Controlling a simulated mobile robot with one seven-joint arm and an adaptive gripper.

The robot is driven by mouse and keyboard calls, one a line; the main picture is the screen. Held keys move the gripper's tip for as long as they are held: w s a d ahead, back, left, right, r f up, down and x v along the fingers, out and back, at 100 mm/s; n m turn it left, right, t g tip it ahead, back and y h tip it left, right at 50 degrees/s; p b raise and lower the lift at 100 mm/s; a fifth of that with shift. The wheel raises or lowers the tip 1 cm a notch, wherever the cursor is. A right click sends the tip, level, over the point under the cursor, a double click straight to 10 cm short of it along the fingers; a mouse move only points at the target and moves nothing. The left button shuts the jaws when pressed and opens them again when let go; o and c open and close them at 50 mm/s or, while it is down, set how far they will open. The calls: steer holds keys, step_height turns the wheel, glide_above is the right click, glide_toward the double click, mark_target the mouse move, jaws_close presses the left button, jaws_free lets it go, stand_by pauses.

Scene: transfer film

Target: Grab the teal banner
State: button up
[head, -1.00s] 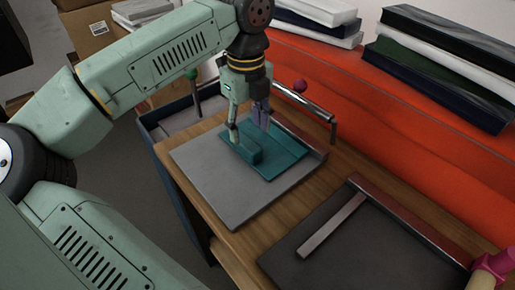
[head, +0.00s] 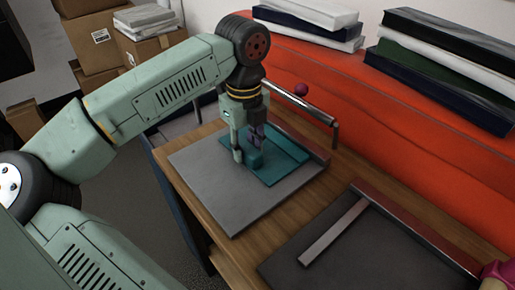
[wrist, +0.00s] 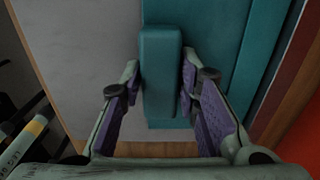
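The teal banner (head: 283,160) is a flat teal piece with a raised block (head: 256,162), lying on the grey board. In the wrist view the block (wrist: 160,75) runs upright in the picture above the flat teal part (wrist: 210,45). My gripper (head: 248,148) is low over the board at the block. In the wrist view its two purple-padded fingers (wrist: 160,90) stand on either side of the block, close to its sides, with what look like narrow gaps. The gripper looks open. In the head view the fingers hide part of the block.
The grey board (head: 235,205) sits on a wooden table (head: 240,252). A dark board with a metal strip (head: 335,232) lies at front right. A red-orange surface (head: 390,130) rises behind; cardboard boxes (head: 97,40) stand at back left.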

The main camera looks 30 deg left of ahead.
jaws_close()
steer(key=shift+r, duration=0.1)
